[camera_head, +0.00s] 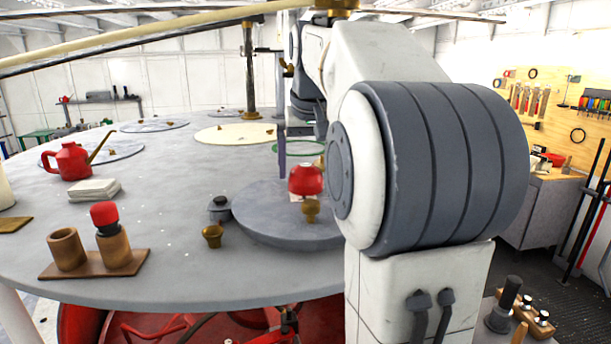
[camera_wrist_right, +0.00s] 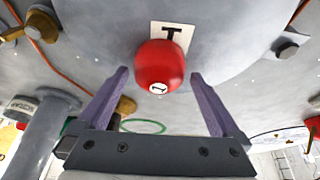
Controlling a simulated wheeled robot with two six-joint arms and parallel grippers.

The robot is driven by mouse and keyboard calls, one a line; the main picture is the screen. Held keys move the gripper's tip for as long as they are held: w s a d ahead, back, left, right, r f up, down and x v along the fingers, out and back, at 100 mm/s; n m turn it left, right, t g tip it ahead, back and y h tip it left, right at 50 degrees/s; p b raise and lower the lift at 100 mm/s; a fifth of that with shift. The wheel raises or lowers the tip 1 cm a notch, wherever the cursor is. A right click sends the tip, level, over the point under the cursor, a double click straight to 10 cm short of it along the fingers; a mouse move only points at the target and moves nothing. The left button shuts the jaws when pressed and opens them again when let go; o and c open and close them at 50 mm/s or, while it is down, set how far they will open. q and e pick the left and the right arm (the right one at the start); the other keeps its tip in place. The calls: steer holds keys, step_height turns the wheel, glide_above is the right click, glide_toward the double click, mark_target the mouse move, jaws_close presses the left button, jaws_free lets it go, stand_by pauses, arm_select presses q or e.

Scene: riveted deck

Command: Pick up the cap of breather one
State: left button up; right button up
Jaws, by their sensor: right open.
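In the right wrist view the red cap (camera_wrist_right: 160,66) bears a white disc marked 1. A white card with a dark letter (camera_wrist_right: 172,34) lies beside it. My right gripper (camera_wrist_right: 160,74) is open, with the cap between its two fingers as seen from the wrist and nothing clamped. In the head view one finger (camera_head: 282,155) hangs just left of the cap; the other is hidden or unclear. My left gripper is out of view.
A wooden stand (camera_head: 85,267) holds two cups; a second red cap (camera_head: 103,214) tops the right one. A brass fitting (camera_head: 212,235) and a grey bolt (camera_head: 219,207) stand left of the plate. A red oil can (camera_head: 72,160) and pale stack (camera_head: 95,190) lie further left.

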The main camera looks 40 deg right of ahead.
steer(key=shift+x, duration=1.05)
steer(key=c, duration=1)
steer(key=shift+c, duration=0.2)
steer(key=shift+r, duration=0.1)
